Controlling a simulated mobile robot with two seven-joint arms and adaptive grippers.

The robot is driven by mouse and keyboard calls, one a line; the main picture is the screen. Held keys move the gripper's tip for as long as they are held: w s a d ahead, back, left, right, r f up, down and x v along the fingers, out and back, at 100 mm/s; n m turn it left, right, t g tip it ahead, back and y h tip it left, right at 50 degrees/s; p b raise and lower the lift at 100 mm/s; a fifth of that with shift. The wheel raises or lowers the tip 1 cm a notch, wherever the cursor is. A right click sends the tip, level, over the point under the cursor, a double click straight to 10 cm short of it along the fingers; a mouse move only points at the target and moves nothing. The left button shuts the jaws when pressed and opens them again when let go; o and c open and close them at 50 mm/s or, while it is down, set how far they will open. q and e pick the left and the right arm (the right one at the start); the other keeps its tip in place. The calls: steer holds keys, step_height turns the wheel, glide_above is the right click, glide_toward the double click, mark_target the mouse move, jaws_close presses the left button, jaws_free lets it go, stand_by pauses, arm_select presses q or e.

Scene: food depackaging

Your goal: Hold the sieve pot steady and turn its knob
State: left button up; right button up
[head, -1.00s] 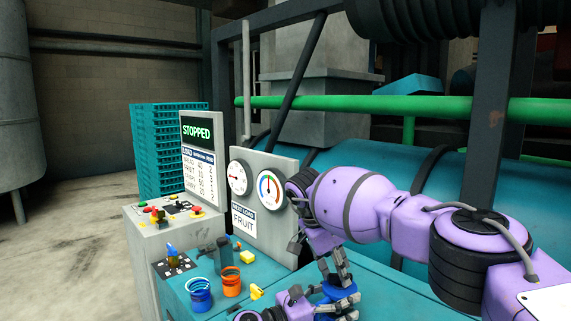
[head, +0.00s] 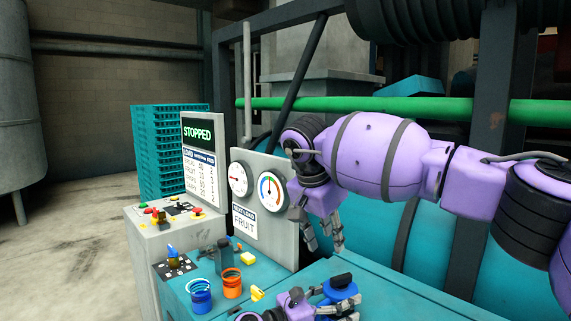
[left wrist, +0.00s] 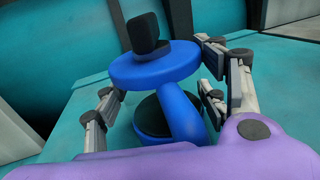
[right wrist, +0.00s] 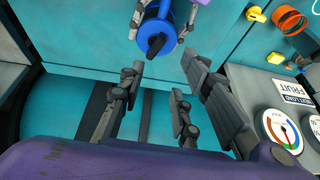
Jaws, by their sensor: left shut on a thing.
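The blue sieve pot (head: 347,297) stands on the teal worktop, with its black knob (head: 341,281) on top. In the left wrist view the pot's blue lid (left wrist: 150,68) and the upright black knob (left wrist: 147,32) are clear. My left gripper (head: 335,305) is shut on the pot, with fingers on both sides of it. My right gripper (head: 325,238) is above the pot, apart from it. In the right wrist view its fingers (right wrist: 158,92) are spread and empty, and the knob (right wrist: 155,44) shows beyond them.
Left of the pot are a blue spring-like container (head: 200,296), an orange one (head: 232,283) and small yellow pieces (head: 257,293). A panel with gauges (head: 268,190) and a "STOPPED" screen (head: 198,133) stands behind. The worktop right of the pot (head: 400,290) is clear.

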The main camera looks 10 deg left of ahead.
steer(key=s+a+r+m+g+y, duration=0.1)
steer(key=a+r+m+g+y, duration=0.15)
steer(key=a+m+y, duration=0.9)
step_height(320, 180, up, 13)
steer(key=w+d+m+t+y, duration=0.2)
steer(key=m+y, duration=0.3)
steer(key=m, duration=1)
steer(key=shift+r, duration=0.2)
steer(key=shift+a, duration=0.1)
